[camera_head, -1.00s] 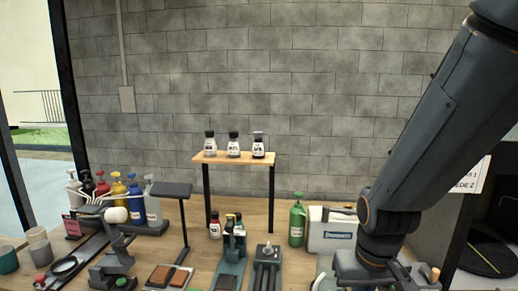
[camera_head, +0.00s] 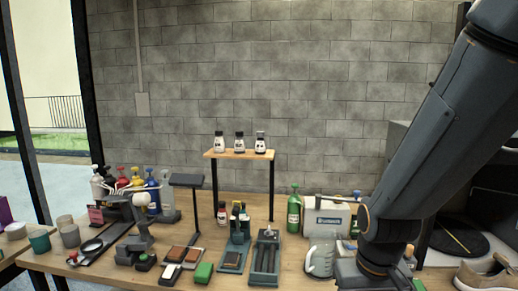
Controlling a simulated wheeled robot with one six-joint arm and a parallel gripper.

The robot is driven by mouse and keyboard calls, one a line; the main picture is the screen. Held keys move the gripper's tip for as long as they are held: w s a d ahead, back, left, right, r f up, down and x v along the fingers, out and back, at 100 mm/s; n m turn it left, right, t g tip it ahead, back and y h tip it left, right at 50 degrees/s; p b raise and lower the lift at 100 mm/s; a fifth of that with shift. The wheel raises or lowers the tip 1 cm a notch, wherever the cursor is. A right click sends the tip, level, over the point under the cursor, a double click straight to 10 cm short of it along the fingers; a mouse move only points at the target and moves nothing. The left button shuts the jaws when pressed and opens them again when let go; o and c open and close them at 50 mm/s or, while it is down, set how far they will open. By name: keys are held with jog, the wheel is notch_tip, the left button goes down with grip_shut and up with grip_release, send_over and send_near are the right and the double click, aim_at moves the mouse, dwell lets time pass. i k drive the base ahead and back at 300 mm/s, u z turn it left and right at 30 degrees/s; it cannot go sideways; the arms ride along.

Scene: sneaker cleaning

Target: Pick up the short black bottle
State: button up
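Three small bottles with dark caps and white labels stand in a row on the raised wooden shelf: a left one (camera_head: 219,144), a middle one (camera_head: 239,144) and a right one (camera_head: 260,144). Another small labelled bottle (camera_head: 222,214) stands on the table below the shelf, beside several dark-topped bottles partly hidden by a stand. I cannot tell for sure which is the short black bottle. My arm comes down at the right; my gripper is out of view.
A sneaker (camera_head: 490,274) lies at the lower right.

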aim_at(260, 147)
jog(key=u, duration=1.55)
jog(key=i, duration=0.95)
jog(key=z, duration=1.1)
